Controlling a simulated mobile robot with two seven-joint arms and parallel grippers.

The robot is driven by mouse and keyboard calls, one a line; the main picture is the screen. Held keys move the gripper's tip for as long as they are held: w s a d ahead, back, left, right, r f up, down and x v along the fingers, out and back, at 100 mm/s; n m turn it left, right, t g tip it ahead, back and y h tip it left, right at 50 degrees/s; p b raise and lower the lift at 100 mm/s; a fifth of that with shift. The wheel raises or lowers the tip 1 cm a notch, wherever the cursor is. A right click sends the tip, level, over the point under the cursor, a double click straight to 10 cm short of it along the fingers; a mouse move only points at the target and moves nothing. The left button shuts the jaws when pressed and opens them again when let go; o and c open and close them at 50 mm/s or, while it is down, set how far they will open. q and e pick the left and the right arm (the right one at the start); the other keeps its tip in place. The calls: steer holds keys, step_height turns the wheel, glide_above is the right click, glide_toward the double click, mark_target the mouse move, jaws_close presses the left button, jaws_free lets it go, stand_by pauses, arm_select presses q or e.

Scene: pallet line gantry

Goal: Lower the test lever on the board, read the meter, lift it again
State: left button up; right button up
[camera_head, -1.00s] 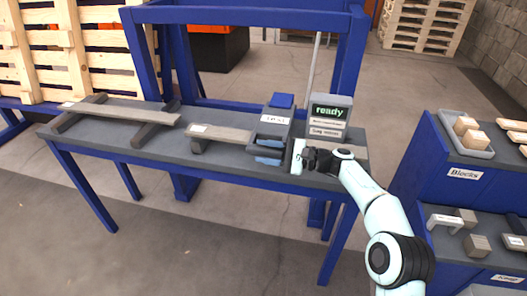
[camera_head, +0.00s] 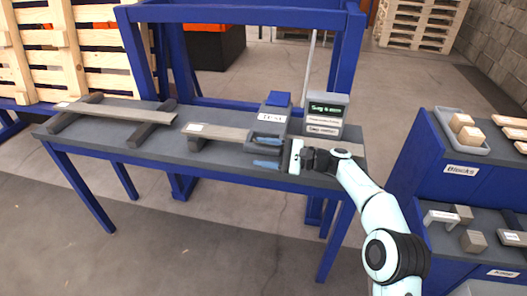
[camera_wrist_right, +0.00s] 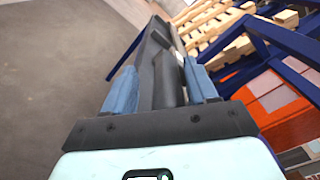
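The test station (camera_head: 273,120), a grey block with a blue top and a TEST label, stands on the grey table near its right end. The meter (camera_head: 326,109) beside it shows green text beginning "Sag is"; the figure is too small to read. My right gripper (camera_head: 268,153) is at the front of the station, its two blue fingers spread apart. A dark bar, apparently the lever (camera_wrist_right: 164,75), lies between the fingers in the right wrist view; contact with the pads is unclear. The lever is mostly hidden in the head view. My left gripper is out of view.
A board (camera_head: 220,132) lies just left of the station, and another long board (camera_head: 110,110) rests on supports farther left. The blue gantry frame (camera_head: 240,15) rises behind the table. A blue shelf unit (camera_head: 455,185) with blocks stands at the right.

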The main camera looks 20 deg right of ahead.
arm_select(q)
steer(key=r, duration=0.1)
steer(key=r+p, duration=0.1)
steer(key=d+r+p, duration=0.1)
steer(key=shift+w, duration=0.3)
arm_select(e)
steer(key=v, duration=1.3)
steer(key=shift+s, duration=0.1)
